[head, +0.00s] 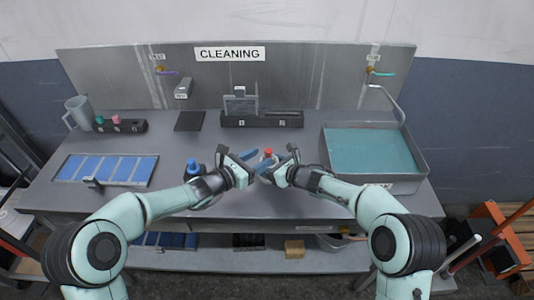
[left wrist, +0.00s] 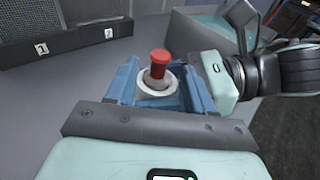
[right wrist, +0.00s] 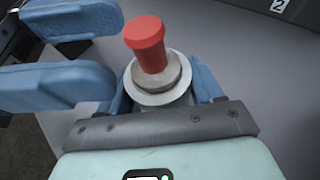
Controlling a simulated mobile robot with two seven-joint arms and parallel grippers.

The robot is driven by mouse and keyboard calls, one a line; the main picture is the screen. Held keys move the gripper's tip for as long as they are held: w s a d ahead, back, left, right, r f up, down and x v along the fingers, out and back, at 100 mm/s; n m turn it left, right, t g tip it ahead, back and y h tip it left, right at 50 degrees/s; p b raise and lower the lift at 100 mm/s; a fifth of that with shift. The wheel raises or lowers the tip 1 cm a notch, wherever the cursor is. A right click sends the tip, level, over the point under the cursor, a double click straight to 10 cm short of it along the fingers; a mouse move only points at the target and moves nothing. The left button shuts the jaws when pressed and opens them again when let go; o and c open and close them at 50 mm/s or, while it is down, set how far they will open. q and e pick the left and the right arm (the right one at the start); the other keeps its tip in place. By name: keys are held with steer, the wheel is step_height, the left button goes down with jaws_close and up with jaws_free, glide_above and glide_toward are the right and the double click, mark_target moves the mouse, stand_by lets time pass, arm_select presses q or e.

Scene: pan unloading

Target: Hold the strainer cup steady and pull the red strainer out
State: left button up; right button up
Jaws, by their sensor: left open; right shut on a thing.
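The red strainer (head: 267,153) stands upright in a pale grey-white strainer cup (right wrist: 160,95) near the middle of the bench. Its red top (right wrist: 148,42) sticks up above the cup in the right wrist view. My right gripper (head: 270,166) is shut on the cup, with a blue finger on each side of it. My left gripper (head: 254,160) is open, facing the cup from the left. In the left wrist view the red top (left wrist: 160,62) and the cup (left wrist: 156,82) show between its spread blue fingers. I cannot tell whether they touch.
A sink (head: 375,150) is at the right and a blue-panelled tray (head: 107,169) at the left. A rack numbered 1 and 2 (head: 262,120) stands behind. The bench between is mostly clear.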

mark_target(266, 154)
arm_select(q)
steer(key=x, duration=0.5)
steer(key=shift+a, duration=0.1)
jaws_close()
